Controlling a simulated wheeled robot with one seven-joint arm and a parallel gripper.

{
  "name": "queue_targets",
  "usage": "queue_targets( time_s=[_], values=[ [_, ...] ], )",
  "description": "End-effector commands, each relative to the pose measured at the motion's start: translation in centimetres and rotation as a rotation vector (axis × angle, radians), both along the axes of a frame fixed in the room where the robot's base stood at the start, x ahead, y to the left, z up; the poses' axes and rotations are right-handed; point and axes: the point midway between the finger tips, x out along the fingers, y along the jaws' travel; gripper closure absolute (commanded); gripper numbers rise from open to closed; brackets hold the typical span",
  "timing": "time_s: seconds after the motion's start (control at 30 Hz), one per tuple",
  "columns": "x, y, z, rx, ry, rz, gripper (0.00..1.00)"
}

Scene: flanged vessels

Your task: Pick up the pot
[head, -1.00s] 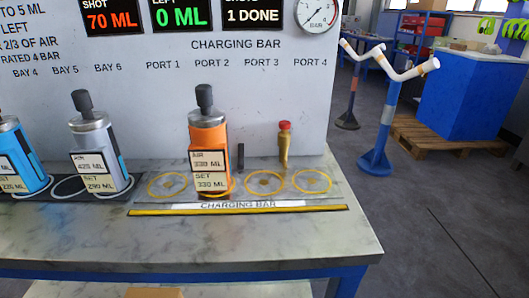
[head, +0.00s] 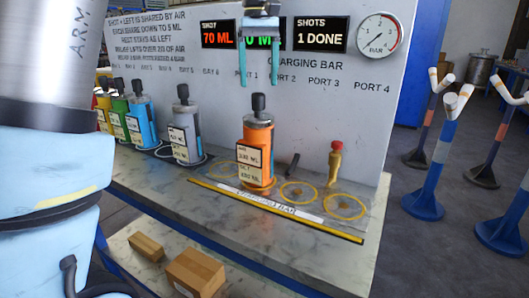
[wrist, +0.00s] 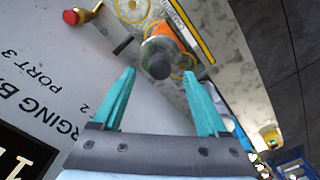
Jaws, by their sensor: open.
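An orange pot (head: 256,150) with a black knob on top and two white label cards stands upright on the charging bar, beside a ring left empty. My gripper (head: 258,84) is open, with teal fingers pointing down, in the air above this pot and apart from it. In the wrist view the pot's dark knob (wrist: 159,66) shows between and just beyond the open fingertips (wrist: 162,74). Several similar pots stand in the bays to the left, including a grey-blue one (head: 186,135) and a blue one (head: 141,121). Nothing is between the fingers.
A brass valve with a red cap (head: 335,160) and a short dark lever (head: 292,165) stand right of the orange pot. The upright panel (head: 310,110) with displays and a gauge (head: 378,35) rises behind. Cardboard boxes (head: 195,272) lie on the lower shelf. Blue posts stand at right.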

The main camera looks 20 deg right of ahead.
Motion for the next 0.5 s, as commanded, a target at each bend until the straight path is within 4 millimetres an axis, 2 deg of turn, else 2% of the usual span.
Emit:
queue_targets(
  time_s=[0.1,0.27,0.5],
  values=[
    [0.0,0.0,-1.3,0.000,0.000,0.000,0.24],
    [0.0,0.0,-2.3,0.001,0.001,-0.001,0.24],
    [0.0,0.0,-5.7,0.002,0.002,-0.001,0.24]
  ],
)
